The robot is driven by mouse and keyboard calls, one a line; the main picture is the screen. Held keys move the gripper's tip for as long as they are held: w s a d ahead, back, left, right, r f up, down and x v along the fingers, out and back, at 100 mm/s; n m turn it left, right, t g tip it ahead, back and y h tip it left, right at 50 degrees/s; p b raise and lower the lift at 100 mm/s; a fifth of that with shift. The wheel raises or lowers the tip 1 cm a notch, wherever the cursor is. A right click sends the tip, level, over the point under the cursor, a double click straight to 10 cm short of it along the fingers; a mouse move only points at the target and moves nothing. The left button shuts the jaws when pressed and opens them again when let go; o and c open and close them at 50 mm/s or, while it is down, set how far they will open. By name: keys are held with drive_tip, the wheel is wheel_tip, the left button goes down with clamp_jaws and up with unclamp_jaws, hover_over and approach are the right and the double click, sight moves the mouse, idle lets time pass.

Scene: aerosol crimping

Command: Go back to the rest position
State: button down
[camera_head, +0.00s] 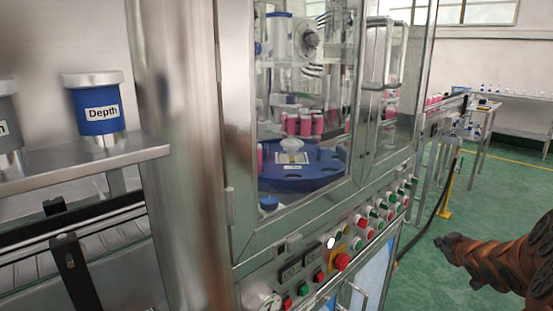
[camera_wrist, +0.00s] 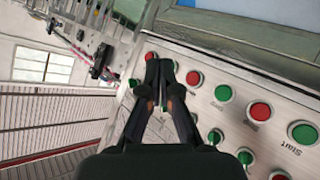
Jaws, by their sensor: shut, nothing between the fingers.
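My gripper (camera_wrist: 159,72) is in the wrist view, with its two dark fingers together and nothing between them. In that view it lies in front of the control panel (camera_wrist: 232,80) with its red and green buttons. I cannot tell whether the fingertips touch the panel. In the head view my orange-brown arm reaches in from the lower right, over the green floor (camera_head: 475,185). The same button panel shows in the head view (camera_head: 318,262), to the left of my arm.
A glazed machine cabinet (camera_head: 240,110) holds a blue rotary table (camera_head: 300,178) with pink cans. A blue "Depth" container (camera_head: 97,110) stands on a shelf at left. A yellow post (camera_head: 447,192) and side tables (camera_head: 510,100) stand behind. Green floor is open at right.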

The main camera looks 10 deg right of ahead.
drive_tip(key=s+a+f+m+g, duration=0.1)
drive_tip(key=s+a+g, duration=0.4)
drive_tip(key=a, duration=0.5)
drive_tip(key=s+a+m+g, duration=0.1)
drive_tip(key=s+a+g, duration=0.2)
drive_tip(key=s+a, duration=0.6)
drive_tip(key=s+a+g+y, duration=0.3)
drive_tip(key=s+a+g, duration=0.4)
drive_tip(key=s+a, duration=1.5)
wheel_tip(320, 180, up, 21)
drive_tip(key=s+p, duration=0.2)
drive_tip(key=p, duration=1.8)
drive_tip(key=shift+s+d+m+t, duration=0.15)
drive_tip(key=shift+m+t, duration=0.15)
drive_tip(key=shift+t, duration=0.1)
